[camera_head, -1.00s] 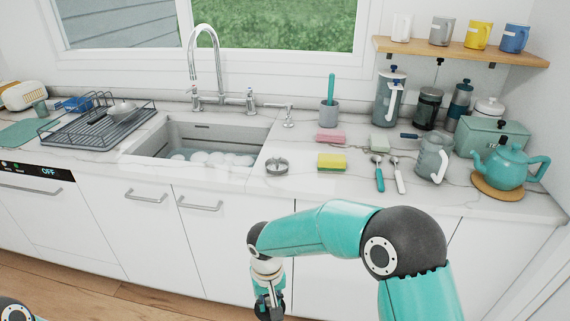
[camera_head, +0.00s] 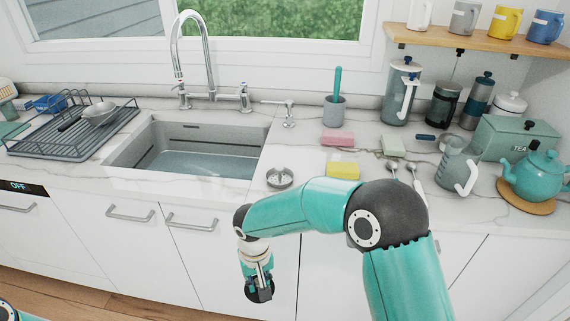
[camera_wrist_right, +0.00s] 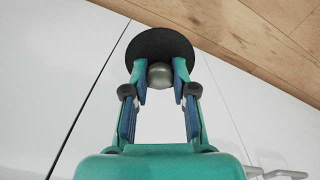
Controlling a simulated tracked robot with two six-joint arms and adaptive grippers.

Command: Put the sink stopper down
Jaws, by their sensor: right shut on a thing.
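The sink stopper (camera_wrist_right: 172,42) is a black disc with a rounded metal knob (camera_wrist_right: 160,76). My right gripper (camera_wrist_right: 160,88) is shut on that knob, with a finger on each side. In the head view the right gripper (camera_head: 257,272) points down in front of the white cabinet doors, below the counter's front edge. The dark stopper (camera_head: 260,292) hangs under it, clear of the counter. The sink (camera_head: 200,158) is behind and to the left, with clear water in it. My left gripper is out of view.
A round metal strainer (camera_head: 279,177) sits on the counter (camera_head: 262,195) right of the sink. A dish rack (camera_head: 70,135) is left. Bare counter lies around the strainer.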

